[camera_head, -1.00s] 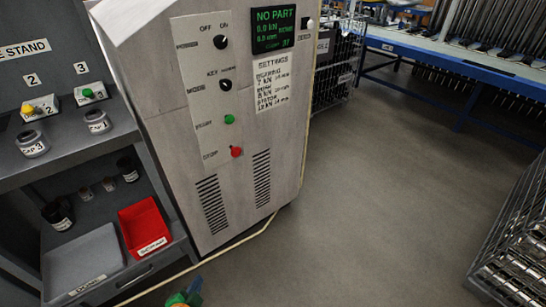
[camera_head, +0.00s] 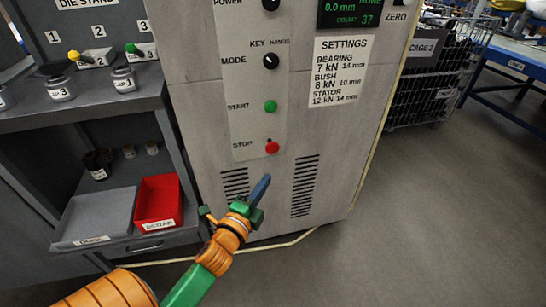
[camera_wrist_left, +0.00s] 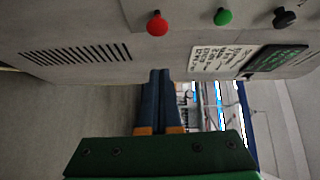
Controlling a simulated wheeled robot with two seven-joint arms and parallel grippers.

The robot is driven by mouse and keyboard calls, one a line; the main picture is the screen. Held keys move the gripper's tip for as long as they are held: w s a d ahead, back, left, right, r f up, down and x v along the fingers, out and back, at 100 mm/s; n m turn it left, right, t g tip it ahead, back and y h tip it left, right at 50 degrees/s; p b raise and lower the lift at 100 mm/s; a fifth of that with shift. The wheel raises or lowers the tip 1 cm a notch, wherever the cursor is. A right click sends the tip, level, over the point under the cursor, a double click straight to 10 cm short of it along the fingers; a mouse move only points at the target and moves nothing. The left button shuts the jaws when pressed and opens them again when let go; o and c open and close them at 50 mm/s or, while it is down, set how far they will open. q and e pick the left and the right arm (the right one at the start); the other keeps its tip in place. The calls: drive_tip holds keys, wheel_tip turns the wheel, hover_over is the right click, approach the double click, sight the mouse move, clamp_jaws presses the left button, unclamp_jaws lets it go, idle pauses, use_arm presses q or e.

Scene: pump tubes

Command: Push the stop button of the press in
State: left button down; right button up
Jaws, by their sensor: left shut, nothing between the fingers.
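The red stop button (camera_head: 272,147) is on the press's light panel, beside the label STOP and below the green start button (camera_head: 270,106). The press cabinet (camera_head: 340,150) is grey with two vent grilles. My left gripper (camera_head: 262,184) is below the stop button in the head view, in front of the cabinet, apart from the button. Its blue fingers are shut together with nothing between them. In the left wrist view the stop button (camera_wrist_left: 157,24) is above the fingertips (camera_wrist_left: 160,72), and the cabinet face runs across the top. My right gripper is not seen.
A die stand (camera_head: 95,100) with a red scrap bin (camera_head: 158,202) and a grey tray (camera_head: 95,218) is left of the press. A wire cage (camera_head: 415,95) and a blue table (camera_head: 515,55) are behind, right. The floor at right is clear.

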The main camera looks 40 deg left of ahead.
use_arm(q)
drive_tip(key=b, duration=0.1)
approach(277, 148)
drive_tip(key=w+d, duration=0.3)
drive_tip(key=w+a, duration=0.1)
drive_tip(key=a, duration=0.1)
drive_tip(key=w+a, duration=0.2)
drive_tip(key=shift+f+b, duration=0.2)
drive_tip(key=shift+b, duration=0.2)
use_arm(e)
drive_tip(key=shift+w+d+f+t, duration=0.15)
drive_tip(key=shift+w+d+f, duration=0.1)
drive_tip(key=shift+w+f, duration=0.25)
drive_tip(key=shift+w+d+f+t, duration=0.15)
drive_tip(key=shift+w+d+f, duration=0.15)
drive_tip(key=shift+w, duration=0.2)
